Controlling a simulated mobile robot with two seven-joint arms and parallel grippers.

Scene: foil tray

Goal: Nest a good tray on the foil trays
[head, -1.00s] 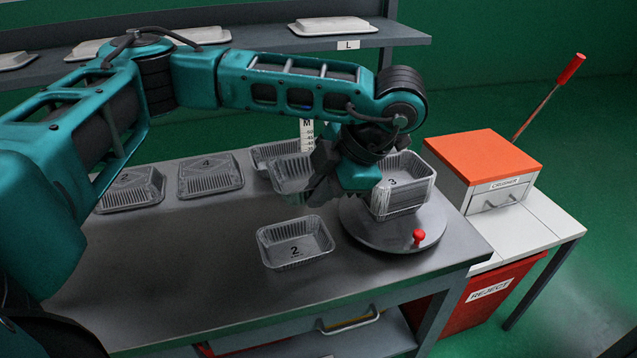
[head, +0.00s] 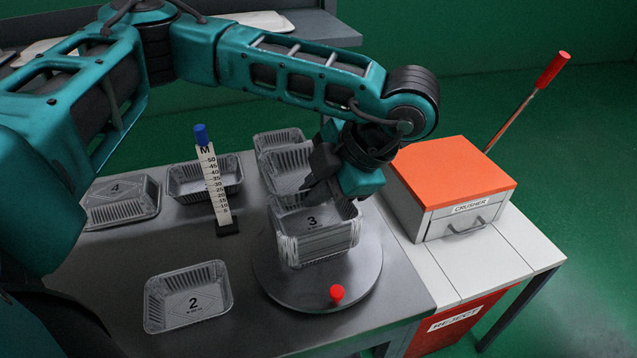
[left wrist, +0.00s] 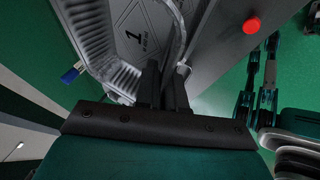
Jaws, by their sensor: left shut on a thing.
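My left gripper (head: 322,184) is shut on the side wall of a clear foil tray (head: 288,172). The wrist view shows this tray (left wrist: 112,45) with a 1 on its floor. It hangs just behind the nested stack of foil trays (head: 318,245) on the round turntable (head: 374,268). The stack's top tray has a 3 on its floor. In the head view I cannot tell whether the held tray touches the stack. A tray marked 2 (head: 188,297) stands on the table at front left. My right gripper is not in view.
A gauge post (head: 212,190) stands before another tray (head: 225,180); an upside-down tray marked 4 (head: 120,203) lies left. One more tray (head: 279,138) is behind. The crusher (head: 455,190) and red reject bin (head: 458,325) are right. The turntable has a red knob (head: 337,293).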

